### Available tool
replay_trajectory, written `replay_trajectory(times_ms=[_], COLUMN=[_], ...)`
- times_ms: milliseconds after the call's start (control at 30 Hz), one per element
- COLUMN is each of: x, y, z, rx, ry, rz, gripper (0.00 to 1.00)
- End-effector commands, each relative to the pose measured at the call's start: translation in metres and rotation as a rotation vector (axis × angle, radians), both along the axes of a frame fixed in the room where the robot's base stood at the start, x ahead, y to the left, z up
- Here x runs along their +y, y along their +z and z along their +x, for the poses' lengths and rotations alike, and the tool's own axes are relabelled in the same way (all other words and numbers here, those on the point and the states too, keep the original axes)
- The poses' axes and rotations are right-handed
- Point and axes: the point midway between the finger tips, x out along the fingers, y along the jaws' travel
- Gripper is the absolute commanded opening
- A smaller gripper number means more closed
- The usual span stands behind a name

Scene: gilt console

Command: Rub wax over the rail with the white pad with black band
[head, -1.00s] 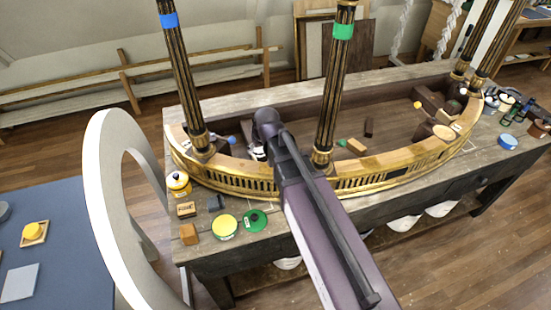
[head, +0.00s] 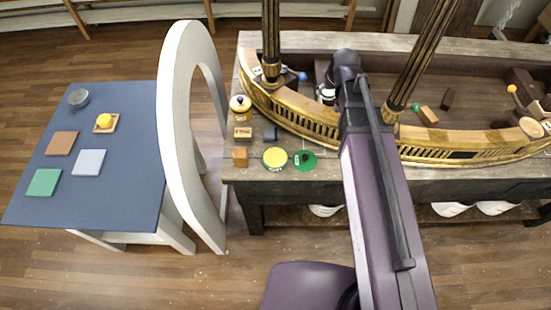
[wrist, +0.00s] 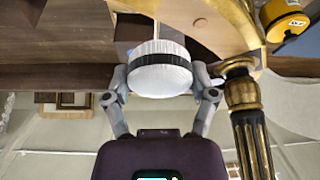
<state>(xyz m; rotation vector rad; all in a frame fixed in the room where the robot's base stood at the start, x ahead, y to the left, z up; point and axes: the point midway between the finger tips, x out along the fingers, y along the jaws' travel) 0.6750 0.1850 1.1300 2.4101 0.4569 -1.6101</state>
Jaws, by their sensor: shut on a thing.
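The white pad with black band (wrist: 160,68) is round and sits between the fingers of my gripper (wrist: 160,88) in the wrist view. My gripper is shut on its sides. In the head view my arm partly hides the gripper, and a bit of the white and black pad (head: 327,95) shows just inside the curve of the rail. The rail (head: 438,153) is a curved gilt band with slots along its face; it also shows in the wrist view (wrist: 222,18). I cannot tell whether the pad touches the rail.
Gilt-ringed dark columns (head: 271,45) rise from the rail. A yellow pot (head: 240,105), yellow tin (head: 275,158), green disc (head: 304,160) and small blocks stand at the bench's left end. A white arch (head: 172,130) separates it from a blue-topped table (head: 110,150).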

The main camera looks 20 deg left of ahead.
Motion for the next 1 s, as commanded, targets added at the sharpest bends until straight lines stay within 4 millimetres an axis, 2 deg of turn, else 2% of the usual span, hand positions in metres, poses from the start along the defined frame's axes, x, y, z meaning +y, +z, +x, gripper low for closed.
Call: replay_trajectory(times_ms=[367, 767, 1000], x=[-0.001, -0.001, -0.001], y=[-0.001, -0.03, -0.032], z=[0.0, 0.0, 0.0], rx=[0.0, 0.0, 0.0], ry=[-0.001, -0.001, -0.001], rz=[0.0, 0.0, 0.0], gripper=[0.29, 0.29, 0.29])
